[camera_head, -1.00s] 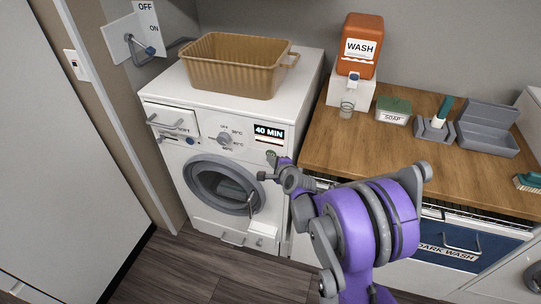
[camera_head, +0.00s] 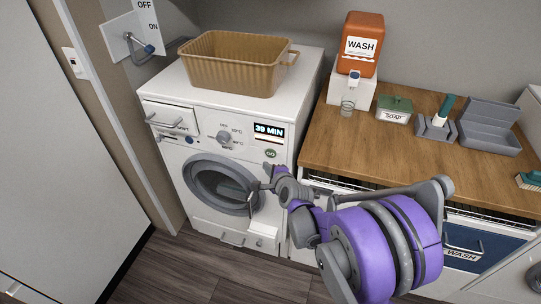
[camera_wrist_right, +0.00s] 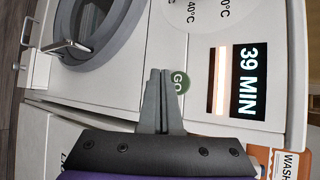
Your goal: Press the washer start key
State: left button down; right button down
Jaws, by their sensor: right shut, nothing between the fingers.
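The white washer (camera_head: 165,105) stands at the left with its round door closed. Its start key (camera_head: 270,153) is a small round green button marked GO, below the display (camera_head: 269,131), which reads 39 MIN. The key (camera_wrist_right: 180,82) and the display (camera_wrist_right: 237,82) also show in the right wrist view. My right gripper (camera_head: 268,169) is in front of the washer, just below the key. My left gripper is not in view.
A tan basket (camera_head: 230,75) sits on the washer. The wooden counter (camera_head: 345,150) at the right carries an orange WASH dispenser (camera_head: 360,45), a green-lidded SOAP box (camera_head: 395,108) and a grey tray (camera_head: 487,140). A wall switch (camera_head: 135,40) is at upper left.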

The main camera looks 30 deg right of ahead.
jog(key=shift+s+a, duration=0.75)
jog(key=shift+a, duration=0.1)
jog(key=s+a+r+n+g+y+p, duration=0.2)
jog(key=s+a+r+n+g, duration=0.25)
jog(key=s+a+n, duration=0.7)
jog(key=s+a+n+g+p, duration=0.2)
jog(key=s+n+g, duration=0.1)
jog(key=s+n, duration=0.9)
jog(key=s, duration=0.3)
jog(key=shift+a+r, duration=0.15)
jog(key=shift+a, duration=0.15)
